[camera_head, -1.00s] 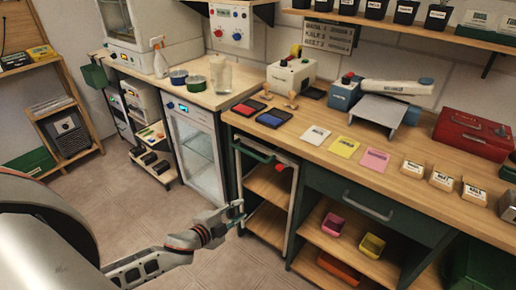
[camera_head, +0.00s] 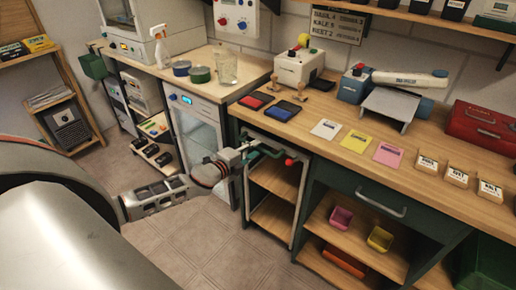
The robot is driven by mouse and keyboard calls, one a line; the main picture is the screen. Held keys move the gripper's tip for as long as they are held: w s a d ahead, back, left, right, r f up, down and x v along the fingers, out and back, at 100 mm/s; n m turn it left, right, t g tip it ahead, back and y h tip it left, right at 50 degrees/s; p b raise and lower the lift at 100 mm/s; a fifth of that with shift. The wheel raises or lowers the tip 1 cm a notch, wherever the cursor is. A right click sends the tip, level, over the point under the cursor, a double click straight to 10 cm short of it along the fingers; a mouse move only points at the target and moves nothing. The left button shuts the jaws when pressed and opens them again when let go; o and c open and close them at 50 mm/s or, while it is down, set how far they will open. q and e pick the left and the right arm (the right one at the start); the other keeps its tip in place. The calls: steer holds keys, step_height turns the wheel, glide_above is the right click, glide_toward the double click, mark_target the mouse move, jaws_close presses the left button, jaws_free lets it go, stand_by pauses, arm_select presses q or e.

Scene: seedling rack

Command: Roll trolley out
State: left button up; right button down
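The trolley (camera_head: 272,217) stands in the bay under the wooden bench, left of the drawer. It has a pale upright frame, wooden shelves, a green handle bar (camera_head: 283,149) across its top front and a red knob (camera_head: 289,161) just below. My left gripper (camera_head: 256,158) reaches in from the left and is at the left end of the handle. Its fingers overlap the bar in the picture, so I cannot tell whether they are open or closed around it. My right gripper is not in view.
A glass-door cabinet (camera_head: 196,142) stands left of the trolley. A drawer with a grey handle (camera_head: 381,204) and a shelf with pink (camera_head: 341,217) and yellow (camera_head: 380,238) bins are to the right. The tiled floor (camera_head: 225,250) in front of the trolley is clear.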

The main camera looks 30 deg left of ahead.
arm_select(q)
steer(key=shift+x, duration=1.3)
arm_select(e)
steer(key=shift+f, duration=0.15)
arm_select(q)
jaws_close()
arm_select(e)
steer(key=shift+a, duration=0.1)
arm_select(q)
steer(key=shift+s+d, duration=0.1)
steer(key=shift+s, duration=0.05)
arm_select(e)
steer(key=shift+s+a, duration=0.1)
